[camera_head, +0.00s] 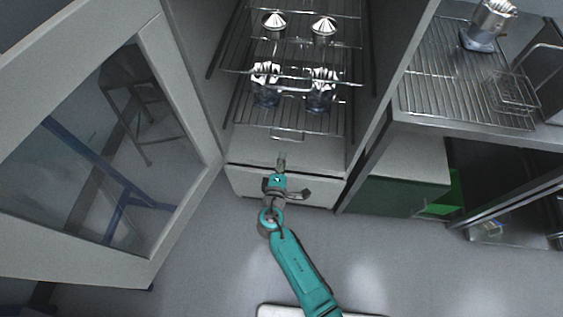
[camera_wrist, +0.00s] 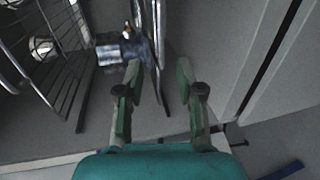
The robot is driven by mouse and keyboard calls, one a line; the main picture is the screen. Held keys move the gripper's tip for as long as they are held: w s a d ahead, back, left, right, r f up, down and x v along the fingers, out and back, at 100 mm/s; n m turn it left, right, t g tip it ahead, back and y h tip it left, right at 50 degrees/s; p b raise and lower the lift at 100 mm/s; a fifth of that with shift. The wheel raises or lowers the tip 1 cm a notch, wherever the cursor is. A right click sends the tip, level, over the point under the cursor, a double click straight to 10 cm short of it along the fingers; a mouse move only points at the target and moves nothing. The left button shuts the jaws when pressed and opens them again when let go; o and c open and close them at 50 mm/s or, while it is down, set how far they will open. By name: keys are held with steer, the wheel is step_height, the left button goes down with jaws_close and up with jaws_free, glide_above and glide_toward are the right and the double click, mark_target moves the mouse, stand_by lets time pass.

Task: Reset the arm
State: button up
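My arm reaches from the bottom of the head view up to the open cabinet. My gripper (camera_head: 281,160) is just in front of the cabinet, below its lower wire shelf (camera_head: 290,130). In the wrist view my gripper (camera_wrist: 158,75) has its two green fingers apart, with nothing between them. Two metal housings, a left one (camera_head: 266,88) and a right one (camera_head: 320,92), stand on the lower shelf, apart from my gripper. A housing (camera_wrist: 122,50) also shows beyond the fingers in the wrist view, partly hidden by metal rods.
Two cone-topped metal parts (camera_head: 274,22) (camera_head: 323,28) are on the upper shelf. The glazed cabinet door (camera_head: 205,120) stands open at left. A wire rack (camera_head: 435,85) at right bears another housing (camera_head: 490,25) and a wire basket (camera_head: 515,92). Grey floor (camera_head: 400,265) is clear at lower right.

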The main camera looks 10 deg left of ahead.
steer(key=shift+s, duration=0.25)
stand_by(0.4)
steer(key=s+d+f+m+g+y, duration=0.1)
steer(key=s+d+f+m+g, duration=0.3)
steer(key=s+d, duration=0.75)
steer(key=s+d+m+t+y, duration=0.15)
steer(key=s+d, duration=0.45)
steer(key=s, duration=0.6)
steer(key=s+d+r+m+t+h, duration=0.1)
steer(key=s+d+r+m, duration=0.2)
steer(key=s+r+m, duration=0.3)
steer(key=s+d+r+m+h, duration=0.1)
steer(key=s+d+r+m, duration=0.2)
steer(key=s+r, duration=0.9)
step_height(320, 180, up, 7)
steer(key=m, duration=0.3)
steer(key=shift+s+f+t, duration=0.15)
steer(key=shift+s+t, duration=0.15)
steer(key=shift+t, duration=0.05)
